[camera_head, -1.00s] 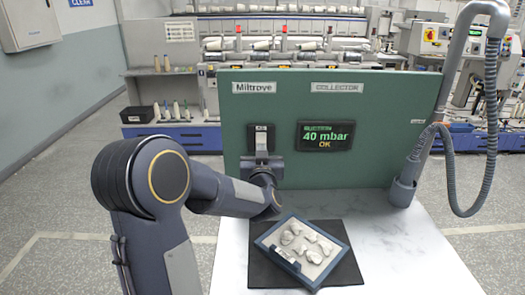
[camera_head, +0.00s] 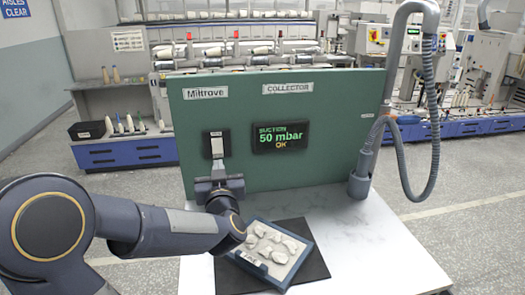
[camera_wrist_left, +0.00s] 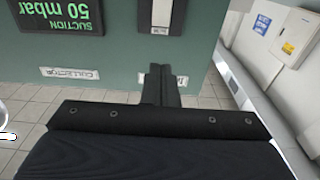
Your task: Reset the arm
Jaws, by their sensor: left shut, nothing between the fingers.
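My left arm comes in from the left, and its gripper (camera_head: 218,169) is in front of the green panel, just below a dark wall fitting with a pale plate (camera_head: 216,146). In the left wrist view the two fingers (camera_wrist_left: 160,72) are together with nothing between them. The fitting (camera_wrist_left: 162,14) shows beyond their tips; whether they touch it I cannot tell. A blue-rimmed tray (camera_head: 303,262) with several whitish lumps lies on a black mat (camera_head: 318,262), partly behind my left arm. My right gripper is not in view.
A grey suction pipe with a hose (camera_head: 360,185) stands at the panel's right end. The white table (camera_head: 400,255) is clear on its right side.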

